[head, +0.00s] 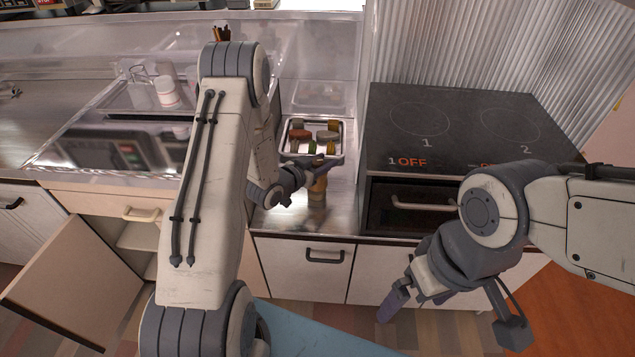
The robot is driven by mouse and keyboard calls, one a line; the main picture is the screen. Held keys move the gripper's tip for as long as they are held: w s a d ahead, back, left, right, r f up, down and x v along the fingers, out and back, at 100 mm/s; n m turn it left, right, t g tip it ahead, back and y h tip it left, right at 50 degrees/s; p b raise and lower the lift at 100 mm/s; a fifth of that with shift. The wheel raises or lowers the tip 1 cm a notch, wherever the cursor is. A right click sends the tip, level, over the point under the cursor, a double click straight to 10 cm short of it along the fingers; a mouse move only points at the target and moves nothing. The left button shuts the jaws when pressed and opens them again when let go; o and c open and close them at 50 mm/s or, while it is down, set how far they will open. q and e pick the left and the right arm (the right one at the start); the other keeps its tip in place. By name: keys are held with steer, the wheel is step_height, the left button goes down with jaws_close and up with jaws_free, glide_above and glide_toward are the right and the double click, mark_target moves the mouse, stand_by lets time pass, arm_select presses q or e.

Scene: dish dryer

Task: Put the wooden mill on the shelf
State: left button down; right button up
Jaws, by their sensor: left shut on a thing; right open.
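My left gripper (325,163) is over the steel counter in the middle of the head view. It is shut on the wooden mill (318,187), a small brown upright cylinder near the counter's front. The fingers cover its upper part, and I cannot tell whether its base touches the counter. My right gripper (450,318) is open and empty, low at the right in front of the cabinets. A pale shelf (138,236) shows inside an open lower cabinet at the left; my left arm hides part of that cabinet.
A tray (343,126) of several small jars stands just behind the mill. The black stove (447,125) is to the right. The open cabinet door (75,285) sticks out at the lower left. A clear cover with a white jar (167,92) and glassware is at the left.

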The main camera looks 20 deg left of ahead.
arm_select(q)
steer(key=shift+r, duration=0.1)
stand_by(0.6)
steer(key=s+d+r+p, duration=0.7)
steer(key=s+r+p, duration=0.2)
steer(key=r+p, duration=0.15)
steer(key=shift+s+a+r+n+t+y+p, duration=0.2)
steer(key=shift+s+a+n+y+p, duration=0.15)
steer(key=shift+a+n+y+p, duration=0.35)
steer(key=shift+s+a+r+n+t+y+p, duration=0.1)
steer(key=shift+s+a+r+n+y+p, duration=0.1)
steer(key=shift+s+a+n+y+p, duration=0.45)
steer(key=shift+s+a+r+n+t+y+p, duration=0.15)
steer(key=shift+a+n+y+p, duration=0.3)
steer(key=shift+y, duration=0.5)
